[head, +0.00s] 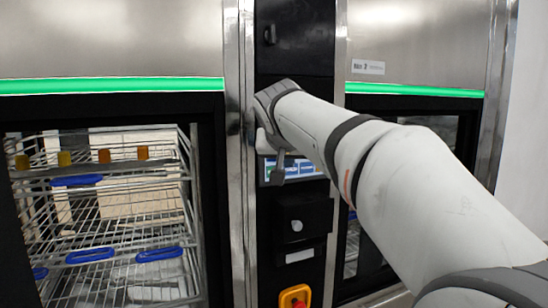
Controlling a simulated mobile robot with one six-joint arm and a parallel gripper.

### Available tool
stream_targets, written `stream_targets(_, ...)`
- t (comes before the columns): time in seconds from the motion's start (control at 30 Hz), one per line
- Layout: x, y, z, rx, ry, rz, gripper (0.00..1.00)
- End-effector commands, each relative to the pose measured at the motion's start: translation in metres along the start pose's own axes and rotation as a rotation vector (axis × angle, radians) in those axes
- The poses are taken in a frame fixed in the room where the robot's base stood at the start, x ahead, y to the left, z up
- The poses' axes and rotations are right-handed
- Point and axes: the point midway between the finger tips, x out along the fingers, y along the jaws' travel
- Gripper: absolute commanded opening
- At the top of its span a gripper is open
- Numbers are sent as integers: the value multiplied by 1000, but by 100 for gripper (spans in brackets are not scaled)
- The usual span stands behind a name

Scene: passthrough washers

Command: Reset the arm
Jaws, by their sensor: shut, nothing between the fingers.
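My white and grey arm reaches in from the lower right of the head view to the dark control column between two washers. My gripper (278,174) is in front of the small lit screen (300,168) on that column and covers its left part. The gripper is small and partly hidden by my own wrist. Its fingers look shut, with nothing held. I cannot tell whether it touches the panel.
The left washer (110,40) has a green light strip (110,86) and a glass door showing wire racks (100,220) with blue handles. The right washer (420,40) is partly behind my arm. A red-and-yellow switch (295,297) sits low on the column.

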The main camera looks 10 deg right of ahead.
Motion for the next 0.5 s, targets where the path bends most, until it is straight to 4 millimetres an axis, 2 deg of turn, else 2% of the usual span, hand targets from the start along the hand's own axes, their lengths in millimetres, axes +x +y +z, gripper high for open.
stream_targets(0.17,1,1,4,-4,-7,0,0)
stream_targets(0.27,4,7,25,-23,-50,0,0)
stream_targets(0.37,8,20,69,-62,-134,-4,0)
stream_targets(0.47,10,37,132,-110,-249,-18,0)
stream_targets(0.5,10,43,158,-127,-296,-26,0)
